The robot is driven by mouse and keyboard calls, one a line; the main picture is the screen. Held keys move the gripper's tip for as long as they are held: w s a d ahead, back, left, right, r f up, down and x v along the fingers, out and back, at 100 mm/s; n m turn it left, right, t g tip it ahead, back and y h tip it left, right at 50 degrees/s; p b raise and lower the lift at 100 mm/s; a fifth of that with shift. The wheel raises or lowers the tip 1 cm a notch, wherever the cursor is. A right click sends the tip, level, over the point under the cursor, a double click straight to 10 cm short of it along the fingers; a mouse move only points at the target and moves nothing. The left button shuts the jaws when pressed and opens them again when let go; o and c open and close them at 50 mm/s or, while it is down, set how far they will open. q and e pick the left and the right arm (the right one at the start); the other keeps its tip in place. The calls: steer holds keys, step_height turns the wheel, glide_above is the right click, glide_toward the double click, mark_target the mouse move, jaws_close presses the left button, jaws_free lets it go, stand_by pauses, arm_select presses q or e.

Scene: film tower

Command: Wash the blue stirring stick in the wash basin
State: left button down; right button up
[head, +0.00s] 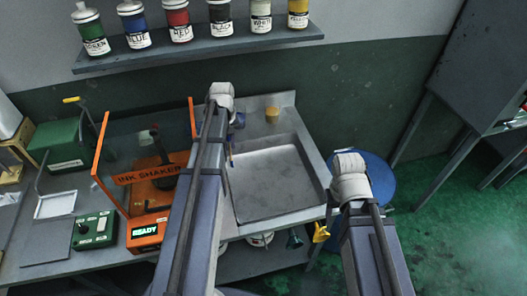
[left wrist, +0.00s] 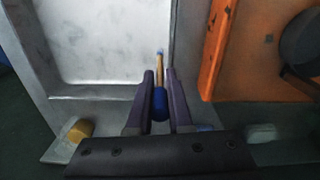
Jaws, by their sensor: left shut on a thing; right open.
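The blue stirring stick (left wrist: 160,72) has a tan shaft, a thick blue end between my fingers and a small blue tip pointing away. My left gripper (left wrist: 160,84) is shut on it. In the left wrist view the stick lies across the rim beside the wash basin (left wrist: 105,38). In the head view its shaft (head: 230,157) shows at the left edge of the grey, empty-looking basin (head: 270,182). My left arm hides most of the left gripper there. My right gripper (head: 333,216) is open at the basin's front right, its jaws mostly hidden by its wrist.
An orange ink shaker (head: 150,180) with a clear guard stands left of the basin. A yellowish round block (head: 271,113) sits on the back rim. A blue drum (head: 376,180) stands on the floor at the right. Several ink bottles line the wall shelf (head: 200,46).

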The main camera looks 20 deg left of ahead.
arm_select(q)
steer(key=s+d+r+p, duration=0.1)
steer(key=d+r+p, duration=0.1)
steer(key=d, duration=0.7)
steer(key=s+d+r+p, duration=0.1)
steer(key=d+r+p, duration=0.1)
steer(key=d, duration=0.8)
steer(key=shift+s+r, duration=0.15)
steer(key=shift+r, duration=0.15)
steer(key=shift+f, duration=0.1)
step_height(320, 180, down, 14)
steer(key=b, duration=1.3)
steer(key=shift+r+b, duration=0.25)
steer(key=shift+b, duration=0.05)
steer(key=shift+r, duration=0.15)
step_height(320, 180, up, 12)
steer(key=p, duration=1.1)
steer(key=shift+f+p, duration=0.25)
steer(key=shift+p, duration=0.15)
stand_by(1.3)
